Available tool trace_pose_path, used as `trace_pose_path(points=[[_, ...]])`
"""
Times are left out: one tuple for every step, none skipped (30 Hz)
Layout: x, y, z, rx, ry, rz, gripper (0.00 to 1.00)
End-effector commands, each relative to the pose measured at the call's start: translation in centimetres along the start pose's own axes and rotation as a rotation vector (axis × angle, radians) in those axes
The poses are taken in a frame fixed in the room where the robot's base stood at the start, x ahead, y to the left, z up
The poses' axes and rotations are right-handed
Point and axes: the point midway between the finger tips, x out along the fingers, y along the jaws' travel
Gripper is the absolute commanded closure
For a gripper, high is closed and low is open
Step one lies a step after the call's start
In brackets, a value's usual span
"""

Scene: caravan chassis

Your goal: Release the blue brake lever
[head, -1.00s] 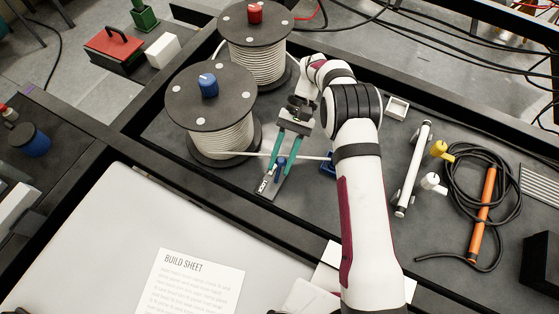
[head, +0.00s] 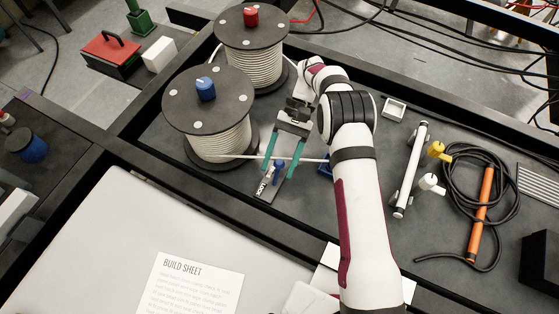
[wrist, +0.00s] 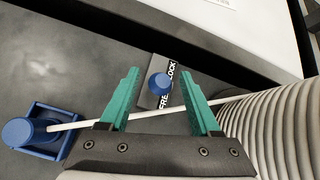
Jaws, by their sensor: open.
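The blue brake lever (head: 277,168) is a small lever with a round knob. It stands on a grey plate (head: 267,190) beside the blue-capped spool (head: 207,120). In the wrist view the blue knob (wrist: 159,84) lies between my open teal fingers, and the plate shows the words FREE and LOCK. I cannot tell which word the lever points to. My gripper (head: 277,173) is open around the knob, one finger on each side, with no clear contact. The white line (wrist: 150,117) runs from the spool to a blue holder (wrist: 36,130), passing by my fingers.
A red-capped spool (head: 251,45) stands behind the blue-capped one. To the right lie a white rod (head: 412,170), yellow (head: 437,151) and white (head: 429,182) knobs, and a cable coil (head: 505,205). A pale panel with the build sheet (head: 200,285) is in front.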

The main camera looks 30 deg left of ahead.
Motion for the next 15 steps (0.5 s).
trace_pose_path(points=[[0.0, 0.0, 0.0, 0.000, 0.000, 0.000, 0.36], [-0.1, 0.0, 0.1, 0.000, 0.000, 0.000, 0.36], [-0.3, -0.1, 0.3, 0.000, 0.001, 0.000, 0.36], [-0.5, -0.2, 0.6, -0.001, 0.002, 0.000, 0.36], [-0.8, -0.2, 0.9, -0.001, 0.002, 0.000, 0.36], [-1.3, -0.4, 1.5, -0.002, 0.003, -0.001, 0.36], [-1.8, -0.6, 2.0, -0.002, 0.003, -0.001, 0.36], [-2.3, -0.7, 2.6, -0.002, 0.004, 0.000, 0.36], [-3.0, -0.6, 3.4, 0.000, 0.004, -0.001, 0.36], [-3.4, 0.3, 3.8, 0.002, 0.003, -0.002, 0.36], [-3.8, 1.0, 4.3, 0.002, 0.003, -0.002, 0.36], [-4.3, 2.0, 4.9, 0.002, 0.003, -0.003, 0.36], [-4.8, 2.7, 5.4, 0.003, 0.002, -0.003, 0.36], [-5.2, 3.4, 6.0, 0.002, 0.003, -0.004, 0.36], [-5.8, 4.4, 6.6, 0.003, 0.003, -0.003, 0.36]])
